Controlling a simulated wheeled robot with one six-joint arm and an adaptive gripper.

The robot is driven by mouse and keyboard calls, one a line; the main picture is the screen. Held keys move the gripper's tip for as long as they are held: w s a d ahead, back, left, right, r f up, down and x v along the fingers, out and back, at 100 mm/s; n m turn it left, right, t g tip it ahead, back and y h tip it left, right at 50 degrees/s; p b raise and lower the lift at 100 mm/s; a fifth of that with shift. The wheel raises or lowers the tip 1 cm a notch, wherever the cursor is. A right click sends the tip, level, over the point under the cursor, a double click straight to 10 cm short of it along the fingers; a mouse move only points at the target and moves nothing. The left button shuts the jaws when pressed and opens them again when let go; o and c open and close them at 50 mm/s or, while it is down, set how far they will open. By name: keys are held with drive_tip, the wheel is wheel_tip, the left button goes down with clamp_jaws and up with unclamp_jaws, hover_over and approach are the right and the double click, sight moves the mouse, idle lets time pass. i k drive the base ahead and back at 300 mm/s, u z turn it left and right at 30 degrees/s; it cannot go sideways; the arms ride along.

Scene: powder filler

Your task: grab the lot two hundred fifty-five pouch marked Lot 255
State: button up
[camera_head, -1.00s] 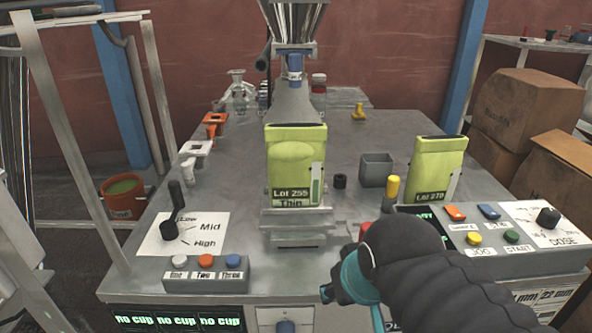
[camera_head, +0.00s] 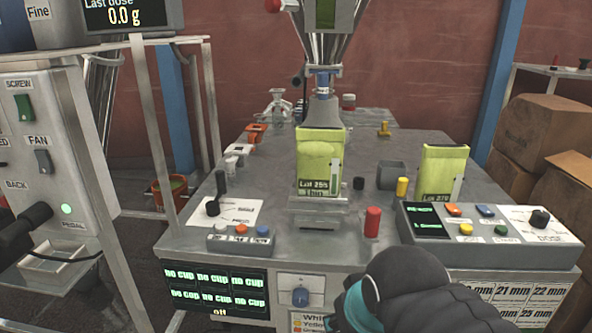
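A second yellow-green pouch (camera_head: 441,172), marked Lot 270, stands to the right behind the control panel. My gripper (camera_head: 352,303) is at the bottom, in front of the table and below and to the right of the Lot 255 pouch, apart from it. My dark arm with a teal band hides the fingers.
A red cylinder (camera_head: 372,222) stands right of the holder. The dose control panel (camera_head: 490,236) is at right, a three-button box (camera_head: 241,238) at front left. A grey cup (camera_head: 391,175) and yellow-topped piece (camera_head: 402,187) stand between the pouches. A metal frame is at left.

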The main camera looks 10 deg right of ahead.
sight(319, 150)
drive_tip(key=u, duration=1.65)
drive_tip(key=i, duration=1.25)
drive_tip(key=z, duration=3.25)
